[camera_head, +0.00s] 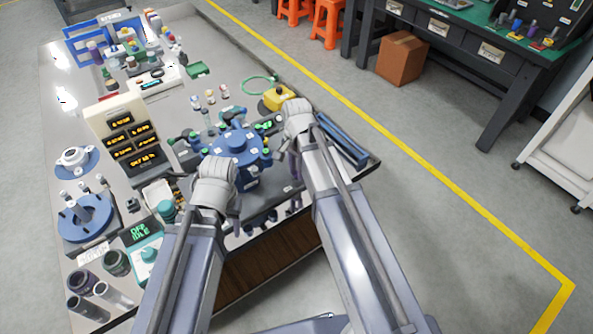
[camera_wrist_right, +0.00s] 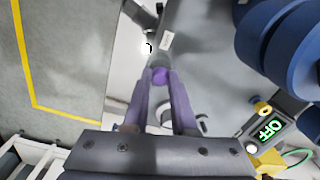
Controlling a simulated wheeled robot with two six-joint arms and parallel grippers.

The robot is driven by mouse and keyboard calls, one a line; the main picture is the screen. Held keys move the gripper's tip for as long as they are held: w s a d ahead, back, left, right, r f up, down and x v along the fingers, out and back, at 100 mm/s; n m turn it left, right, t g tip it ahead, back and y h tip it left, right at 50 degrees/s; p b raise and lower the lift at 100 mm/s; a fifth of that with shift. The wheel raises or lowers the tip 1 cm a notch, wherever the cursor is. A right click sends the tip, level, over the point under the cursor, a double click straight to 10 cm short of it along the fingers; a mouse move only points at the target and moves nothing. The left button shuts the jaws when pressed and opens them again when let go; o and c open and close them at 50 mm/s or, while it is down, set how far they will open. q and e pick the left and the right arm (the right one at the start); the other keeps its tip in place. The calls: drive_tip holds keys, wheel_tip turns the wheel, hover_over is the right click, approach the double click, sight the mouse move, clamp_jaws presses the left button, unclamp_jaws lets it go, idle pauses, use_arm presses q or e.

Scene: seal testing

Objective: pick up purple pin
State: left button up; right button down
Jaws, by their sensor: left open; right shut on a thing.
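In the head view my right gripper (camera_head: 293,165) is at the right of the blue round fixture (camera_head: 237,146), mostly behind my arm, and the pin cannot be made out there. My left gripper (camera_head: 186,182) is open at the left of the blue fixture, partly hidden by my left wrist.
A yellow box (camera_head: 278,97) and a green ring (camera_head: 257,86) lie behind the right gripper. A cream display unit (camera_head: 122,130) and a blue pedestal device (camera_head: 86,218) stand at the left. Several small vials crowd around the fixture. Bare table (camera_head: 226,58) lies at the back.

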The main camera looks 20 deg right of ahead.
wheel_tip(320, 180, up, 10)
drive_tip(key=p, duration=0.9)
drive_tip(key=shift+f, duration=0.15)
